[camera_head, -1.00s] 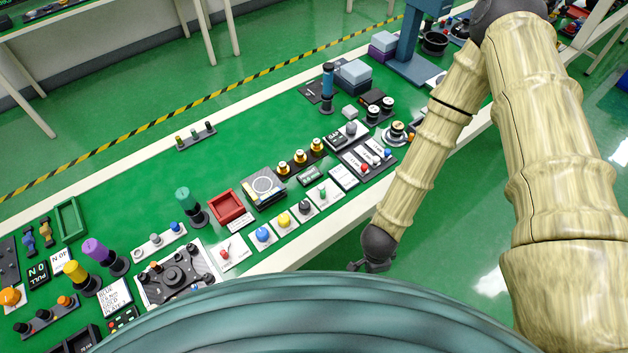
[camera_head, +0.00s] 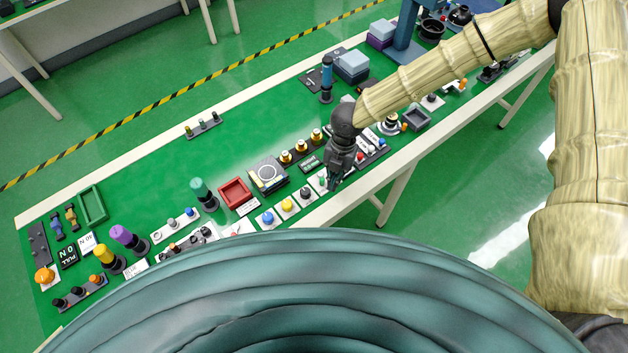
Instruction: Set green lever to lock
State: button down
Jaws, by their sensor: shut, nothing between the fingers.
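A small green lever (camera_head: 322,181) stands on a white plate at the right end of a row of controls near the bench's front edge. It is partly hidden by my gripper. My gripper (camera_head: 333,184) points down right beside it, shut and with nothing held. I cannot tell whether the fingertips touch the lever. The lever's position and any lock marking are too small to read.
The row to the left holds black, yellow (camera_head: 287,205) and blue (camera_head: 267,217) knobs. A red tray (camera_head: 235,193) and a larger teal-topped control (camera_head: 201,190) stand further left. Small switches (camera_head: 372,145) sit just right of my gripper.

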jog(key=w+a+r+m+y, duration=0.1)
jog(key=w+a+r+m, duration=0.2)
jog(key=w+r+m, duration=0.1)
jog(key=shift+r+m+y, duration=0.3)
jog(key=shift+m+y, duration=0.1)
jog(key=shift+m, duration=0.5)
jog(key=shift+s+a+f, duration=0.1)
jog(key=shift+f, duration=0.05)
jog(key=b+x, duration=0.8)
jog(key=x, duration=0.1)
jog(key=shift+s+f, duration=0.25)
jog(key=shift+a, duration=0.1)
